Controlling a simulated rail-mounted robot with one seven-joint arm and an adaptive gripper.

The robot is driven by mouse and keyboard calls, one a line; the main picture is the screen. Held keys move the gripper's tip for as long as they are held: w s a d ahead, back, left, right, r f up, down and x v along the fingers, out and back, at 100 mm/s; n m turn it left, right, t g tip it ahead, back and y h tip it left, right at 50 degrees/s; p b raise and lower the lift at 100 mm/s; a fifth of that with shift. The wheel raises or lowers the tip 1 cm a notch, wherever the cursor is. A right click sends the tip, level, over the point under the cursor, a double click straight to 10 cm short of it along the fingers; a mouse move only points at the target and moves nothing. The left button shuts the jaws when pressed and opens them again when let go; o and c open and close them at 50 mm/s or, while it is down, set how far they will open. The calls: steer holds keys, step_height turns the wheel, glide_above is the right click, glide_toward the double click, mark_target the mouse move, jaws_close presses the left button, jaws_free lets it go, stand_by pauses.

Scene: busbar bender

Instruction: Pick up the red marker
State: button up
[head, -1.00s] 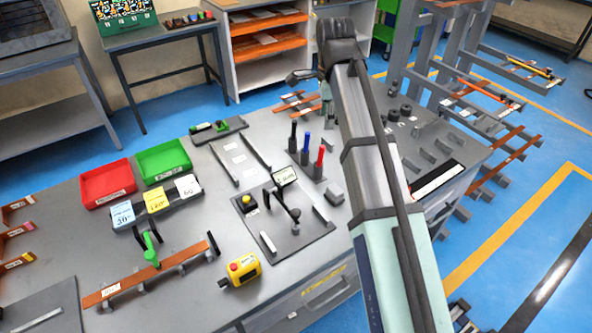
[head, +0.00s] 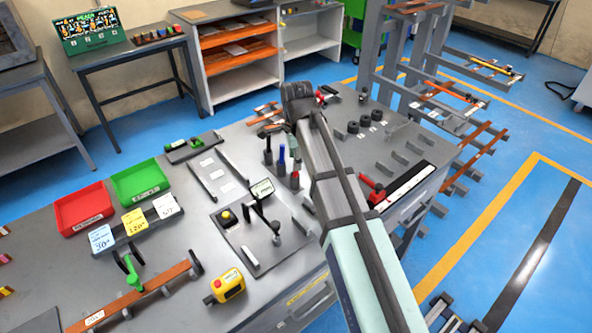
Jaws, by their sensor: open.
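The red marker (head: 295,180) stands upright on the bench at the right end of a row of markers in the head view. Only its lower red part shows clearly. The blue marker (head: 281,157) and the black marker (head: 268,151) stand to its left. My gripper (head: 294,152) is mostly hidden by my own arm. A small dark part of it shows over the upper end of the red marker. It is open, and I cannot tell whether its fingers touch the marker.
A bending fixture plate (head: 283,254) lies in front of the markers. A yellow control box (head: 227,286) and red (head: 84,207) and green (head: 140,181) bins are to the left. A red-handled clamp (head: 373,190) is right of my arm.

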steer(key=shift+w+d+f+p, duration=0.15)
steer(key=shift+f+p, duration=0.3)
steer(key=shift+f, duration=0.85)
steer(key=shift+w+d+f+p, duration=0.15)
steer(key=shift+f+p, duration=0.3)
steer(key=shift+f, duration=0.85)
steer(key=shift+a, duration=0.1)
jaws_close()
